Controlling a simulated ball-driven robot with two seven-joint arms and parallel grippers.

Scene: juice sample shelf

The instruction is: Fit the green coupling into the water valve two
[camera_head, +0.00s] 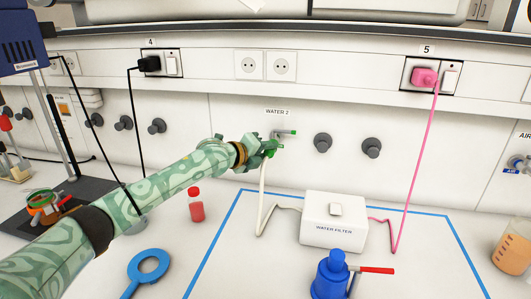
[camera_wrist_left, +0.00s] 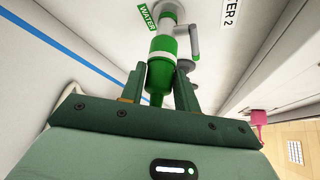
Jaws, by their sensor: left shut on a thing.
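The green coupling (camera_wrist_left: 159,76) is between the fingers of my left gripper (camera_wrist_left: 158,92), which is shut on it. It points up at the grey metal water valve two (camera_wrist_left: 170,8) in the left wrist view. Its upper end appears in line with the valve and close to or touching it; I cannot tell whether it is seated. In the head view my left gripper (camera_head: 268,148) is at the wall below the WATER 2 label (camera_head: 277,112). It largely hides the coupling and valve there. A white hose (camera_head: 262,195) hangs from the coupling. My right gripper is not in view.
The white water filter box (camera_head: 334,219) stands on the bench inside a blue outline, with a pink cable to socket 5. A blue valve with red handle (camera_head: 331,275) is in front. A red bottle (camera_head: 195,205) stands left. Dark wall knobs (camera_head: 322,142) are right of the valve.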

